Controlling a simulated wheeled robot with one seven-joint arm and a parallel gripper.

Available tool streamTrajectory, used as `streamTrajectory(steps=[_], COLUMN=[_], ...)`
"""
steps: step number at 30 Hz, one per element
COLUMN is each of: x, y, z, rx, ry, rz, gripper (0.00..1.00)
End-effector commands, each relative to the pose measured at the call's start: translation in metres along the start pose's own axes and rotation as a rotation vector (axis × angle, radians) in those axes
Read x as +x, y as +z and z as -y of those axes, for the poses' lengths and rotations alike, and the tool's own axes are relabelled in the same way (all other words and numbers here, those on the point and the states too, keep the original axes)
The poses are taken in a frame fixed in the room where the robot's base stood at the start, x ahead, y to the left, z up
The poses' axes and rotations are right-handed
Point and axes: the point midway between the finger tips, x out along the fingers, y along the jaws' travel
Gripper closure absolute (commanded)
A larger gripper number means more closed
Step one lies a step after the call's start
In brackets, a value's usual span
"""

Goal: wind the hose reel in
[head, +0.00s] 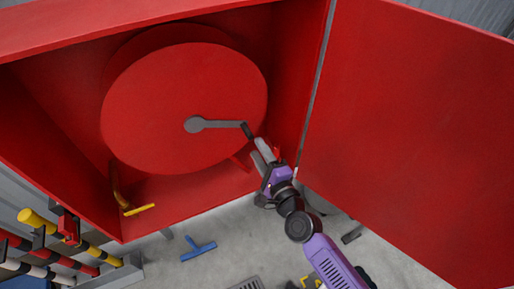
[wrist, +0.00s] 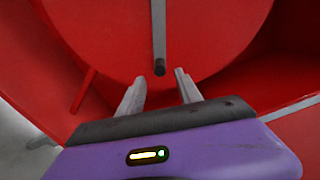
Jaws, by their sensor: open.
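The hose reel (head: 165,105) is a large red disc inside an open red cabinet. It also fills the top of the wrist view (wrist: 110,35). A grey crank arm (head: 222,124) runs from its hub to the right and ends in a dark handle (head: 247,131). In the wrist view the handle (wrist: 159,66) shows end-on, just beyond the fingertips. My gripper (head: 262,147) is open, close below and right of the handle. Its two grey fingers (wrist: 160,82) are apart with nothing between them. Whether a finger touches the handle I cannot tell. No hose is clearly visible.
The red cabinet door (head: 410,120) stands open on the right. A yellow-handled part (head: 137,209) sits at the cabinet's lower left. A blue T-shaped tool (head: 198,248) lies on the grey floor. Striped poles (head: 60,252) are racked at the lower left. A floor grate (head: 247,284) is at the bottom.

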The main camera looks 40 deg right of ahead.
Motion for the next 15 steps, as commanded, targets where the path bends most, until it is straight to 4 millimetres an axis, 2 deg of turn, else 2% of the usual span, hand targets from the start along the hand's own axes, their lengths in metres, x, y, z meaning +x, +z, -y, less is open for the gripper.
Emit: streamTrajectory(steps=[6, 12, 15], x=[0.000, 0.003, 0.006], y=[-0.001, -0.024, -0.027], z=[-0.001, -0.021, -0.023], rx=[0.000, -0.003, -0.100], ry=[0.000, -0.027, -0.067], rz=[-0.002, -0.038, -0.035], gripper=[0.59, 0.59, 0.59])
